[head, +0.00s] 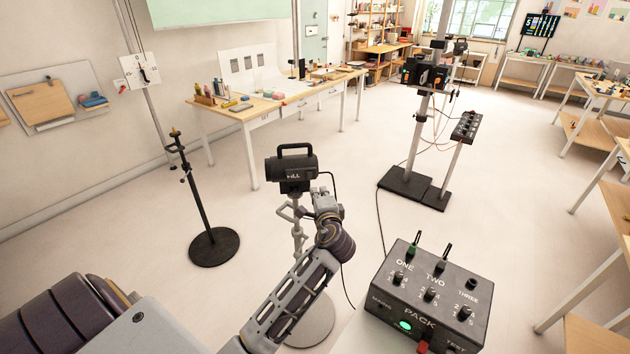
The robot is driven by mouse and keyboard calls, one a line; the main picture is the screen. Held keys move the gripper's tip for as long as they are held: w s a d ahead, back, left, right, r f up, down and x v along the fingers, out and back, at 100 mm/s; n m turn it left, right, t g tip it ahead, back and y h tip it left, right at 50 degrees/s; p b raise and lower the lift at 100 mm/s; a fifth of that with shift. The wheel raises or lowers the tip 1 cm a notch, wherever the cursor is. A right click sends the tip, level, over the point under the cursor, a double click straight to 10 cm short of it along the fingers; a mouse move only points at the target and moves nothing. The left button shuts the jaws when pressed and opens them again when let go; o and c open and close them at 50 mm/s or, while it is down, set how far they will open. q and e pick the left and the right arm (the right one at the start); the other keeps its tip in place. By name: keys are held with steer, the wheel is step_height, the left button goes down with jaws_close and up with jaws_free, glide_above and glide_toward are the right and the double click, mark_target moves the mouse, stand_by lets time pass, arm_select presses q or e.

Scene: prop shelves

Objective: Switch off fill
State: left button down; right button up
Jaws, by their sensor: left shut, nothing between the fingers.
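The fill lamp (291,168) is a black box-shaped head marked "FILL" with a handle on top. It sits upright on a grey stand (298,230) in the middle of the view. My left gripper (323,193) is shut and empty just below and right of the lamp; I cannot tell whether it touches it. The black power pack (425,300) at the lower right has dials marked ONE, TWO and THREE, and a lit green button (405,326). My right gripper is out of view.
A black stand on a round base (214,247) is at the left. A taller stand with equipment (425,75) and a small control box (466,127) are behind. A cluttered table (245,113) lines the back left. Cables cross the otherwise open floor.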

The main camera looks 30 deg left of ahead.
mark_target(310, 176)
arm_select(q)
steer(key=shift+p+x, duration=1.05)
steer(key=shift+x, duration=2.95)
